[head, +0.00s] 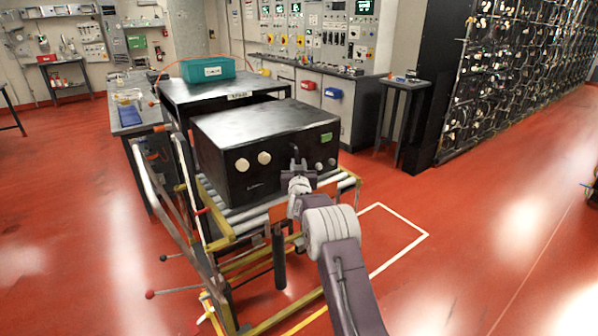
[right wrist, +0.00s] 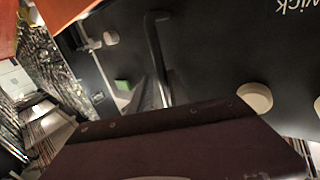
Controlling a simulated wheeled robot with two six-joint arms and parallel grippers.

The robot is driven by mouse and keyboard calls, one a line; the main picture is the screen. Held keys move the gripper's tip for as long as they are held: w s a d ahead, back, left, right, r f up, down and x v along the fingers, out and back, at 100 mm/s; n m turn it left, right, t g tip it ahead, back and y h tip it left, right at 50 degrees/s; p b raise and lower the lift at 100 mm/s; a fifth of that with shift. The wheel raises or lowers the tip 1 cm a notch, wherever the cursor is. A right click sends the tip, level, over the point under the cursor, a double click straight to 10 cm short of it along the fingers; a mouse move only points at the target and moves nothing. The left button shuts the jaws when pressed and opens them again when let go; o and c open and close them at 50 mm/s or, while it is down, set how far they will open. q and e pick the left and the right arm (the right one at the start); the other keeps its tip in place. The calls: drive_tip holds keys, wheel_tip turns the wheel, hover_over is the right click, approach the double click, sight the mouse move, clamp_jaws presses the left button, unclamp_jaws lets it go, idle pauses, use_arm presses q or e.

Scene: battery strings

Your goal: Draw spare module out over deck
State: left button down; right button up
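The spare module is a large black box (head: 265,140) with round pale knobs and a green label on its front. It sits on the rollers of a yellow-framed deck (head: 232,222), in front of the black stand (head: 215,88) labelled as spare. My right gripper (head: 297,168) is at the middle of the module's front face. In the right wrist view, the dark bent handle (right wrist: 156,50) stands out from that face, and the fingers close in on it from both sides. The contact is partly hidden by the dark gripper body. My left gripper is not in view.
A teal bin (head: 208,69) stands on the spare stand. A side table (head: 403,84) and a tall black rack (head: 497,70) stand to the right. A white outline (head: 402,220) marks the red floor beside the deck. The floor at right is clear.

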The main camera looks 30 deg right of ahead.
drive_tip(key=v, duration=0.8)
drive_tip(key=shift+s+r, duration=0.1)
drive_tip(key=s+a+r+n+y, duration=0.2)
drive_tip(key=s+a+r+y, duration=0.15)
drive_tip(key=a+r, duration=0.5)
drive_tip(key=s+a+f+n+g+y, duration=0.2)
drive_tip(key=s+a+f+g, duration=0.25)
drive_tip(key=s+f, duration=0.45)
drive_tip(key=s+a+f+n+g+y, duration=0.1)
drive_tip(key=s+a+f+g+y, duration=0.25)
drive_tip(key=s+a+f, duration=0.45)
drive_tip(key=s+d+f+g+h, duration=0.1)
drive_tip(key=s+f+g, duration=0.35)
drive_tip(key=s, duration=0.45)
drive_tip(key=s+d+f+g, duration=0.1)
drive_tip(key=s+f+g, duration=0.3)
drive_tip(key=s, duration=0.5)
wheel_tip(320, 180, up, 15)
drive_tip(key=t+p, duration=0.1)
drive_tip(key=p, duration=1.4)
drive_tip(key=shift+w+a+r+p, duration=0.2)
drive_tip(key=shift+w+p, duration=0.1)
drive_tip(key=shift+p, duration=0.05)
